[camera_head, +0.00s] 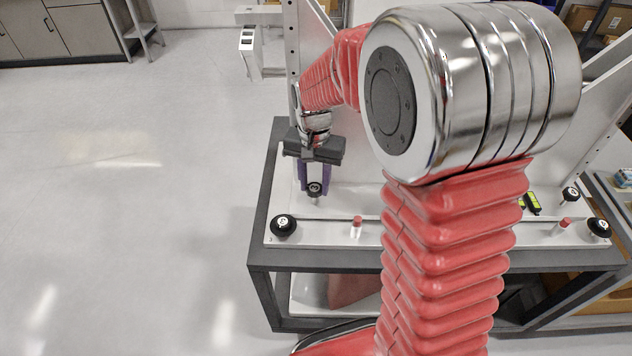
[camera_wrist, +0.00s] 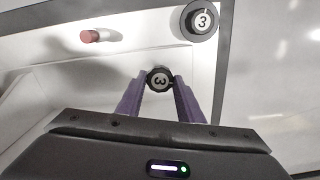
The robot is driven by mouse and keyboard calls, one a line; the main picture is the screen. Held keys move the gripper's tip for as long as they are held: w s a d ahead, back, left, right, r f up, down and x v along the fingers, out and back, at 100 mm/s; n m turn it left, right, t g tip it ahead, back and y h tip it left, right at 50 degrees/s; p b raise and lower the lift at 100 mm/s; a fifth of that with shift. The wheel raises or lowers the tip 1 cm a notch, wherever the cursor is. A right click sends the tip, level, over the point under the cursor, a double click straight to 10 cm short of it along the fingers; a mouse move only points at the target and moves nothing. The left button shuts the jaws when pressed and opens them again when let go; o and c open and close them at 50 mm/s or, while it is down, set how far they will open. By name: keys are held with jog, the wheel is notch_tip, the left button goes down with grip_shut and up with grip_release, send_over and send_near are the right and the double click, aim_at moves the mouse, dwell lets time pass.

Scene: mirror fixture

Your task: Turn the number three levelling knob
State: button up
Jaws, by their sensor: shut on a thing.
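A small black knob marked 3 (camera_wrist: 160,80) stands between the two purple fingers of my gripper (camera_wrist: 158,84) in the wrist view, with a fingertip against each side. In the head view my gripper (camera_head: 314,187) points down over this small knob (camera_head: 314,189) at the left of the white fixture plate. A larger black knob, also marked 3 (camera_wrist: 201,20), sits free at the plate's corner. It shows in the head view at the front left corner (camera_head: 283,226). My gripper is shut on the small knob.
Red-topped pegs (camera_head: 357,222) (camera_head: 565,223) stand along the plate's front edge. More black knobs (camera_head: 570,194) (camera_head: 598,228) are at the right. A white upright post (camera_head: 292,60) rises behind my gripper. My arm hides the middle of the fixture.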

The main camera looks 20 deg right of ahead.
aim_at(314, 187)
jog(key=shift+s+n, duration=0.15)
jog(key=shift+n, duration=1.35)
jog(key=o, duration=1.1)
jog(key=shift+c, duration=0.2)
notch_tip(314, 187, up, 14)
jog(key=shift+f, duration=0.15)
